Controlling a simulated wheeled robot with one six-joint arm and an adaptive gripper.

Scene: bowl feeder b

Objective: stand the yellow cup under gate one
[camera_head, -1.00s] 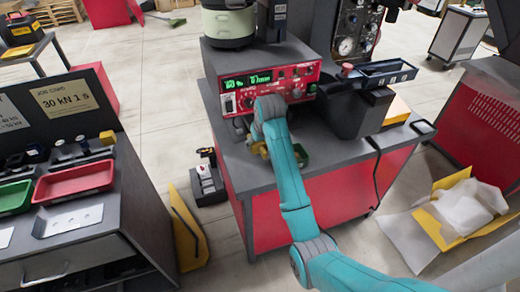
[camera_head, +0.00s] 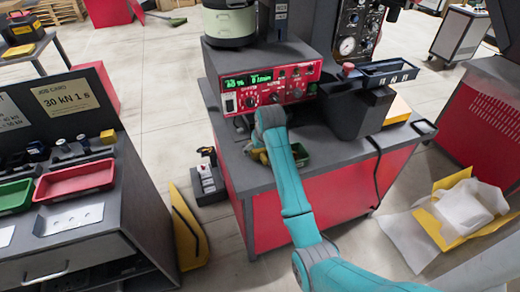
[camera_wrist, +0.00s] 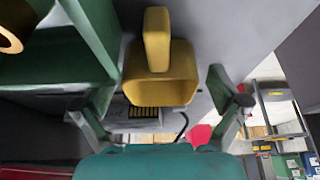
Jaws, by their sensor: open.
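The yellow cup (camera_wrist: 160,86) is square-sided, with a bar-like handle (camera_wrist: 157,38), in the upper middle of the wrist view. My gripper (camera_wrist: 160,100) is open, with one finger on each side of the cup and gaps beside it. In the head view a small yellow part of the cup (camera_head: 258,155) shows at the bench's front left edge, beside my arm's end. My arm hides most of the cup and the gripper there. I cannot pick out gate one.
The red control box (camera_head: 270,86) stands behind. A dark chute (camera_head: 360,112) stands to the right on the bench.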

